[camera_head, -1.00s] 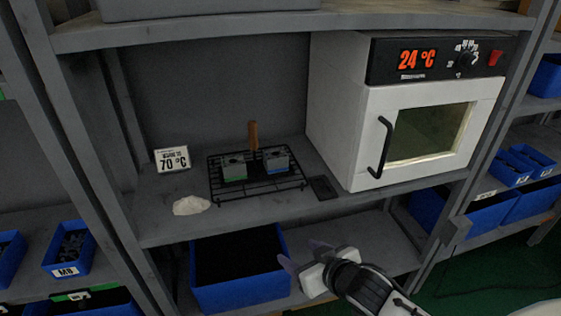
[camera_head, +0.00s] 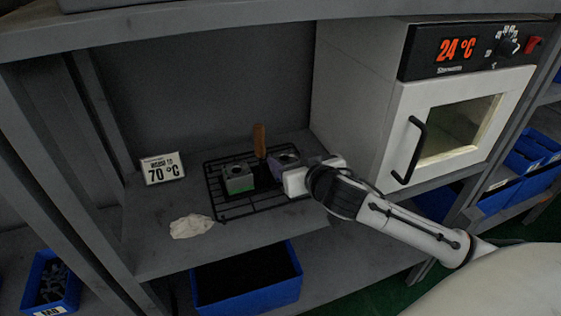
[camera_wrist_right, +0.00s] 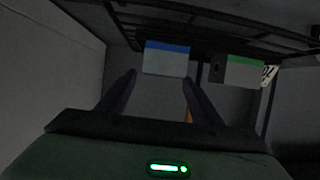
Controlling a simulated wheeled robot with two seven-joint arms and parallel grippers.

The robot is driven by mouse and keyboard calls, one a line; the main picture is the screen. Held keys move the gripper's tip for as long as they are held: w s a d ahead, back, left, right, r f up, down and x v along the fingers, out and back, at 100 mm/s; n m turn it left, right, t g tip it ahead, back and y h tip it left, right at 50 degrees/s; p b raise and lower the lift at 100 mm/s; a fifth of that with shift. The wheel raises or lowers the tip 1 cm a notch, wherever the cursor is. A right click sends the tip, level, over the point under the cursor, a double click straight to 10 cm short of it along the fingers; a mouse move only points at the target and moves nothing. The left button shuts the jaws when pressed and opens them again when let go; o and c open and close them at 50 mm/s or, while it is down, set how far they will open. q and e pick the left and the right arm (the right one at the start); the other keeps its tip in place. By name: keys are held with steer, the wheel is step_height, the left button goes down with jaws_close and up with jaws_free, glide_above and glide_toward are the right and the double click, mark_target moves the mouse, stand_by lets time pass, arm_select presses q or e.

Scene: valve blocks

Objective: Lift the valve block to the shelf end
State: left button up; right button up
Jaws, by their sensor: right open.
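Two grey valve blocks stand side by side on a black wire rack (camera_head: 245,208) on the shelf. The left block (camera_head: 239,179) has a green stripe; it also shows in the right wrist view (camera_wrist_right: 238,72). The right block (camera_head: 288,157) is partly hidden by my right gripper (camera_head: 282,172). In the right wrist view this block has a blue stripe (camera_wrist_right: 166,60). My right gripper is open there, its two fingers (camera_wrist_right: 159,78) pointing at the blue-striped block, roughly one to each side. I cannot tell whether they touch it. My left gripper is not in view.
A white oven (camera_head: 440,110) reading 24 °C stands right of the rack, its door shut. A wooden handle (camera_head: 259,140) rises behind the blocks. A 70 °C sign (camera_head: 162,168) and a crumpled white cloth (camera_head: 191,226) are at left. A blue bin (camera_head: 248,280) sits below.

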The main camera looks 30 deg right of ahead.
mark_target(283, 157)
steer(key=shift+a+f+p+x, duration=0.1)
steer(key=shift+f+p+x, duration=0.1)
steer(key=shift+x, duration=1.75)
steer(key=shift+a+f+p+x, duration=0.15)
steer(key=shift+f+x, duration=0.05)
steer(key=shift+x, duration=1.75)
steer(key=shift+s, duration=0.1)
steer(key=c, duration=1.2)
steer(key=shift+o, duration=0.2)
steer(key=shift+r, duration=0.1)
